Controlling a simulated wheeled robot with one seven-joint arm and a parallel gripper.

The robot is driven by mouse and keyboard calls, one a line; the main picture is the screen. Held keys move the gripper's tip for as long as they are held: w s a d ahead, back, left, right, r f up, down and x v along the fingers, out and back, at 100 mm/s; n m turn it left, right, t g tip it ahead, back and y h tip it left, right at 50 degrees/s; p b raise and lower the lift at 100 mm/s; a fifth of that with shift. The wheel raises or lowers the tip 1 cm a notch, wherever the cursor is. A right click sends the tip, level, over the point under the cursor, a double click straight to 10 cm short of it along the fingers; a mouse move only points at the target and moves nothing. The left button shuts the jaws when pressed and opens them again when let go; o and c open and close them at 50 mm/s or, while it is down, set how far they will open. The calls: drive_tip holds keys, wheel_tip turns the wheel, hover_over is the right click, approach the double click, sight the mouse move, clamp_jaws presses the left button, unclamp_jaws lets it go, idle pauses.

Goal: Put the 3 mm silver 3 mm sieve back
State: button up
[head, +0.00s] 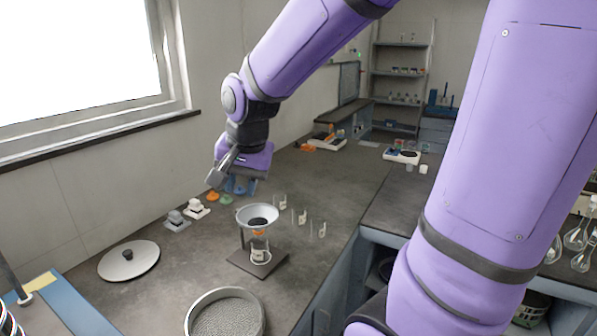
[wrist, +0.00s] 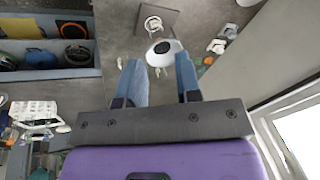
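A round silver sieve-like pan (head: 224,312) with a pale rim and a grainy grey inside sits on the bench at the bottom of the head view, partly cut off by the frame. I cannot read a size on it. A round silver lid (head: 128,261) with a dark knob lies on the bench to its upper left. My gripper (head: 232,186) is above the bench, beyond the funnel stand and well away from the pan. In the wrist view its two blue fingers (wrist: 159,68) are apart with nothing held between them.
A white funnel (head: 257,214) stands on a dark-based stand, with small clear holders to its right. It also shows in the wrist view (wrist: 166,52). Small weights (head: 177,221) stand by the window wall. An open blue-grey compartment (wrist: 50,74) holds several round things.

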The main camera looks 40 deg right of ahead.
drive_tip(key=s+r+n+t, duration=0.1)
drive_tip(key=s+r+n, duration=0.2)
drive_tip(key=s, duration=0.5)
drive_tip(key=s+r+n, duration=0.4)
drive_tip(key=s+n, duration=0.2)
drive_tip(key=s, duration=0.1)
drive_tip(key=shift+s+d+r+t, duration=0.25)
drive_tip(key=shift+s+d+t, duration=0.05)
drive_tip(key=shift+s+t, duration=0.1)
